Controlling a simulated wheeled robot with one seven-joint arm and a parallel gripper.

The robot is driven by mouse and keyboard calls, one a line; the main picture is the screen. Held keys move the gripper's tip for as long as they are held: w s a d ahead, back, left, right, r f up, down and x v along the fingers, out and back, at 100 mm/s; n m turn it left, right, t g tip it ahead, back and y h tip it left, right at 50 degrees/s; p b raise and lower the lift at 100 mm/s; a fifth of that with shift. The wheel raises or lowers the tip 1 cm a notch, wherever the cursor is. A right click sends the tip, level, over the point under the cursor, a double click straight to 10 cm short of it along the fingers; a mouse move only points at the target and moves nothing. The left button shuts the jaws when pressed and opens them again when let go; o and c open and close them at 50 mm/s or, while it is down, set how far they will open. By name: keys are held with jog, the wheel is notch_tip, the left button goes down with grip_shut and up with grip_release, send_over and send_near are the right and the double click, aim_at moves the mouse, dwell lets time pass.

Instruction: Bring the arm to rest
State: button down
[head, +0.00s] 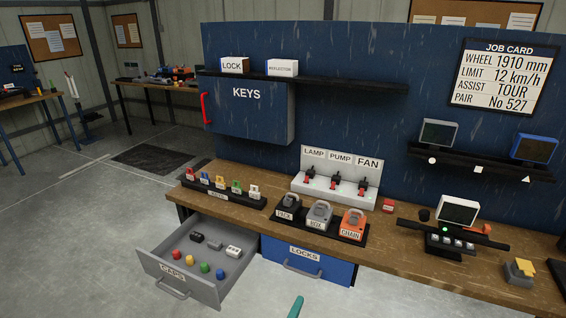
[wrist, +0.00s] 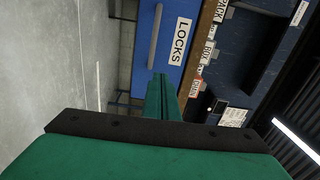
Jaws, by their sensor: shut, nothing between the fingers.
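My gripper shows in the wrist view (wrist: 160,95) as green fingers pressed together, with nothing between them. In the head view only a green tip of it (head: 296,306) shows at the bottom edge, in front of the bench and below the shut blue LOCKS drawer (head: 305,262). The gripper looks apart from the bench and drawers. The LOCKS drawer front also shows in the wrist view (wrist: 169,40), beyond the fingers. The rest of my arm is out of the head view.
The grey CAPS drawer (head: 178,282) stands open at the left, with coloured caps inside. The wooden bench (head: 400,245) carries three locks, a switch panel (head: 335,180) and a small display (head: 458,210). A blue KEYS cabinet (head: 247,108) hangs above. The floor at left is clear.

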jog(key=s+r+n+t+y, duration=0.15)
jog(key=s+n+y, duration=0.25)
jog(key=s+n, duration=1.4)
jog(key=s+a+r+n+y, duration=0.1)
jog(key=s+a+r, duration=0.1)
jog(key=s, duration=0.7)
jog(key=s+a+r+n+g+y, duration=0.1)
jog(key=s+r, duration=0.3)
jog(key=s, duration=0.6)
jog(key=s+a+r+n+g+y, duration=0.1)
jog(key=s+a+r+n, duration=0.1)
jog(key=s, duration=0.7)
jog(key=shift+s+a+r+n+y, duration=0.3)
jog(key=shift+s+a+r, duration=0.05)
jog(key=shift+s+r, duration=0.1)
jog(key=shift+w+g, duration=0.1)
jog(key=shift+g, duration=0.15)
